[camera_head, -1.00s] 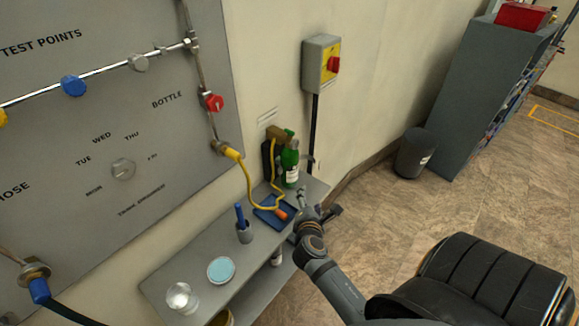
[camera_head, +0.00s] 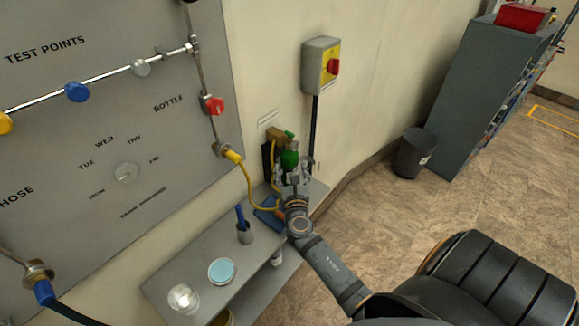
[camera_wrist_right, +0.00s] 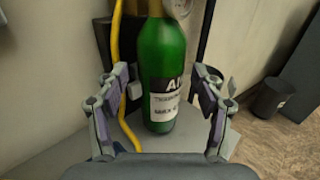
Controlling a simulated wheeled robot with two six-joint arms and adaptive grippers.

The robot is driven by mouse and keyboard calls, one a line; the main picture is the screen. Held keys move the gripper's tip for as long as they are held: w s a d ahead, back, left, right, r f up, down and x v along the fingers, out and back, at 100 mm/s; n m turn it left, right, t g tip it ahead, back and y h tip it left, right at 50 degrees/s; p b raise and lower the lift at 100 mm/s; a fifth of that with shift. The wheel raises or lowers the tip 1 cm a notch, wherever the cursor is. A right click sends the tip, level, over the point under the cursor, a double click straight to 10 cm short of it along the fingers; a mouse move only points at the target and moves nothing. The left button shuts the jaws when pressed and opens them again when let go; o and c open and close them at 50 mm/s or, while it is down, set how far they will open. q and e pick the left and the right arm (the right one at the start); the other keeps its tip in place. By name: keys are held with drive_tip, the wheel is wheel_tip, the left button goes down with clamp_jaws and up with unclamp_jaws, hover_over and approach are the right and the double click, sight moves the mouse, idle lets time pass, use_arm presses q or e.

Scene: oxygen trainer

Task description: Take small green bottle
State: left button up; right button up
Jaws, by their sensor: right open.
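The small green bottle (camera_head: 289,159) stands upright at the far end of the grey shelf, its lower part hidden behind my right gripper (camera_head: 293,180) in the head view. In the right wrist view the bottle (camera_wrist_right: 162,70) shows a black and white label and stands between the two fingers of my right gripper (camera_wrist_right: 163,105). The fingers are spread, with a gap on each side of the bottle. A yellow hose (camera_wrist_right: 118,60) runs down between the left finger and the bottle. My left gripper is not in view.
The grey shelf (camera_head: 185,262) also holds a cup with a blue pen (camera_head: 243,228), a round blue-lidded dish (camera_head: 221,271) and a glass (camera_head: 183,298). A panel with valves (camera_head: 120,110) rises behind at left. A dark bin (camera_head: 412,155) stands on the floor at right.

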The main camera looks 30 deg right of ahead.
sight(290, 165)
drive_tip(key=x, duration=0.4)
drive_tip(key=shift+w+r+p, duration=0.1)
drive_tip(key=shift+r+p, duration=0.15)
drive_tip(key=shift+p, duration=0.15)
drive_tip(key=shift+w+d+f, duration=0.15)
drive_tip(key=shift+w+d, duration=0.15)
drive_tip(key=shift+w, duration=0.1)
drive_tip(key=shift+s, duration=0.15)
drive_tip(key=shift+c, duration=0.4)
clamp_jaws()
drive_tip(key=shift+r, duration=0.2)
